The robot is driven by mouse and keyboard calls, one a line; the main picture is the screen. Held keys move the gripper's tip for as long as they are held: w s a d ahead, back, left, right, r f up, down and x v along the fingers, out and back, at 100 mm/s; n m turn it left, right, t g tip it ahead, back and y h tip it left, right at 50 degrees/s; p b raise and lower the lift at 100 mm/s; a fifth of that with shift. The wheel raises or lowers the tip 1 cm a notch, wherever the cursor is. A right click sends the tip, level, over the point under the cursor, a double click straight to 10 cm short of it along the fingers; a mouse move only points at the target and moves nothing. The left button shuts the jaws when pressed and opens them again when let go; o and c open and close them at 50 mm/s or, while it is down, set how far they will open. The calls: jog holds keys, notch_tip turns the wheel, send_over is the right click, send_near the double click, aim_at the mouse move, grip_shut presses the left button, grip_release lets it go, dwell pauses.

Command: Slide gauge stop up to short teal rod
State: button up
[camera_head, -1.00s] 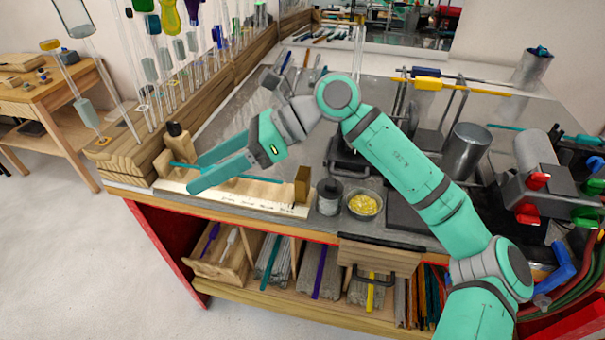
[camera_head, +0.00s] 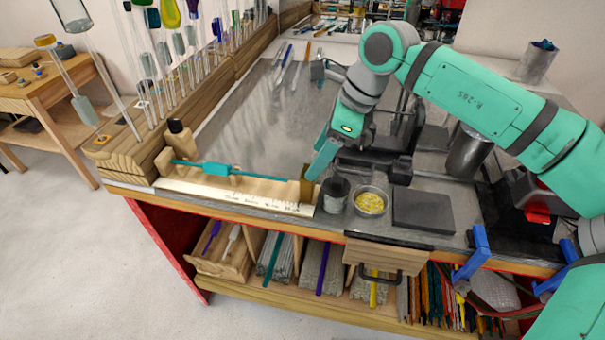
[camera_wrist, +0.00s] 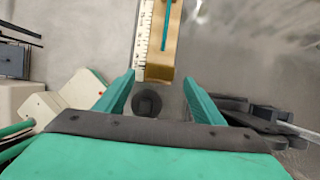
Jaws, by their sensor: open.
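The wooden gauge with its white ruler strip (camera_head: 235,193) lies along the bench's front edge. A teal rod (camera_head: 215,168) with a thicker middle lies along it. The brass-brown gauge stop (camera_head: 306,190) stands at the gauge's right end, and a small gap shows between it and the rod's end. In the wrist view the rod (camera_wrist: 167,25) points toward the stop (camera_wrist: 160,73). My gripper (camera_wrist: 160,80) is open, its fingers either side of the stop's end, apparently clear of it. In the head view my gripper (camera_head: 317,168) is beside the stop, partly overlapping it.
A dark jar (camera_head: 334,196) and a bowl of yellow bits (camera_head: 370,202) stand just right of the stop. A dark flat block (camera_head: 422,211) lies farther right. A dark-capped bottle (camera_head: 180,140) stands behind the gauge's left end. The bench behind the gauge is mostly clear.

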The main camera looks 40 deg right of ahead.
aim_at(308, 183)
jog(key=x, duration=0.5)
jog(key=shift+s+d+f, duration=0.1)
jog(key=shift+f, duration=0.25)
jog(key=shift+x, duration=0.85)
jog(key=shift+r, duration=0.1)
jog(key=c, duration=1.5)
